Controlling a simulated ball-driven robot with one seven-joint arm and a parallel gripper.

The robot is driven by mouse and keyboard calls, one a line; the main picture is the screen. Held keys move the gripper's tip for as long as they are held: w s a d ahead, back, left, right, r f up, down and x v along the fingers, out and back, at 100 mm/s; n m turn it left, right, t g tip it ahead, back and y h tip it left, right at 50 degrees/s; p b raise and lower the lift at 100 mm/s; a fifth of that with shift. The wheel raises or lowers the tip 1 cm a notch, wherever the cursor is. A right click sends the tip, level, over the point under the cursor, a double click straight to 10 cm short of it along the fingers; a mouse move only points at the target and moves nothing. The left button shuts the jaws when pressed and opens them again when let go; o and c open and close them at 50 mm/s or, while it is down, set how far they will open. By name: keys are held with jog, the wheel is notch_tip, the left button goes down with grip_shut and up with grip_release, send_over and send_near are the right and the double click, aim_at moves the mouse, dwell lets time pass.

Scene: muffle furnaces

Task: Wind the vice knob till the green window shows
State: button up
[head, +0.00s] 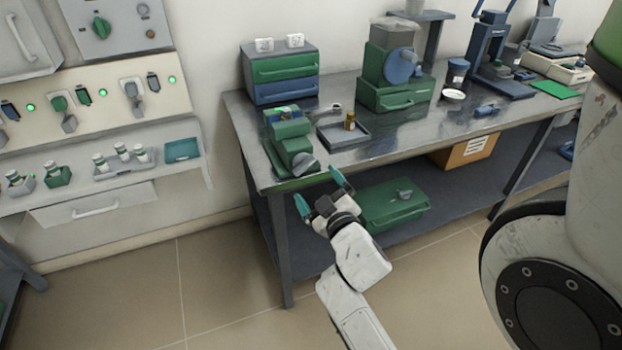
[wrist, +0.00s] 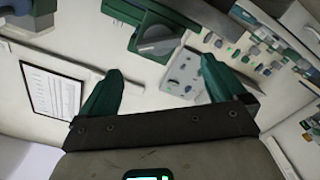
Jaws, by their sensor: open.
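The green vice (head: 288,136) stands at the near left corner of the metal bench. Its grey knob (head: 305,165) faces out over the bench's front edge. My gripper (head: 322,194) is open and empty, with its two teal fingers spread just in front of and below the knob, apart from it as far as I can tell. In the wrist view a green block with a grey knob (wrist: 158,42), which looks like the vice, shows beyond the gap between the fingers (wrist: 158,80). I cannot make out the state of the vice's window.
A dark tray (head: 343,136) with a small brass-coloured piece lies right of the vice. Green and blue drawers (head: 285,70) stand behind it. A green case (head: 393,205) sits on the lower shelf. Wall shelves with bottles (head: 122,160) are at left. Floor before the bench is clear.

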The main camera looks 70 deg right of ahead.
jog(key=shift+v, duration=1.25)
jog(key=w+a+f+g+y+p, duration=0.2)
jog(key=a+f+g+y+p, duration=0.3)
jog(key=a+f+y, duration=0.45)
jog(key=s+a+n+g+y+p, duration=0.2)
jog(key=s+a+g+y, duration=0.2)
jog(key=a, duration=1)
jog(key=s+g, duration=0.1)
jog(key=s, duration=0.2)
jog(key=shift+a+f+g, duration=0.15)
jog(key=shift+f+g, duration=0.2)
jog(key=shift+g, duration=0.05)
